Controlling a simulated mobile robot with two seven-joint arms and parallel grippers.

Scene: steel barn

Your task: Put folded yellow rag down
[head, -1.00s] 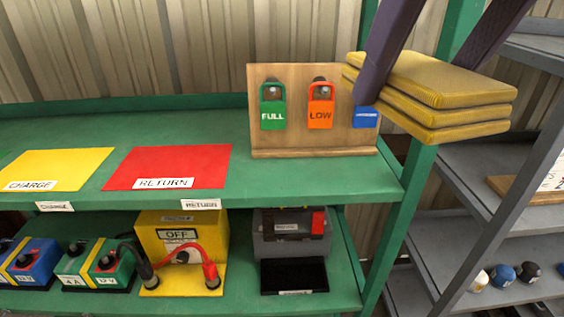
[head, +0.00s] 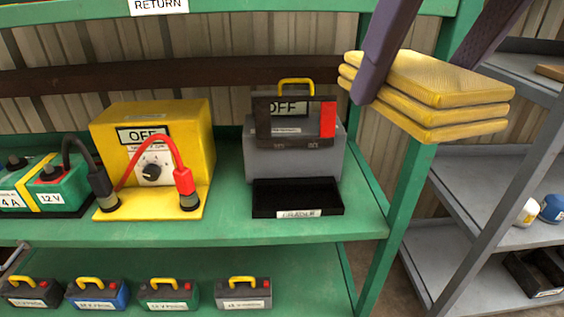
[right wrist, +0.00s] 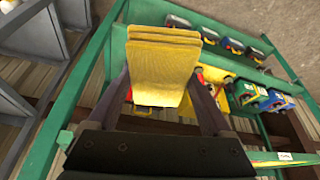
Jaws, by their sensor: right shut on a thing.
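The folded yellow rag (head: 428,92) is a stack of several flat layers at the upper right of the head view. My right gripper (head: 376,84) is shut on it, its purple fingers at the rag's left part, and holds it in the air in front of the green shelf's right post. In the right wrist view the rag (right wrist: 162,70) sits between the two fingers (right wrist: 166,100). My left gripper is in neither view.
The green shelf (head: 290,232) carries a yellow OFF box (head: 195,125) with clipped leads, a grey tester (head: 290,160), and a black tray (head: 270,198). Small batteries (head: 168,294) stand on the lower shelf. A grey rack (head: 470,190) is at the right.

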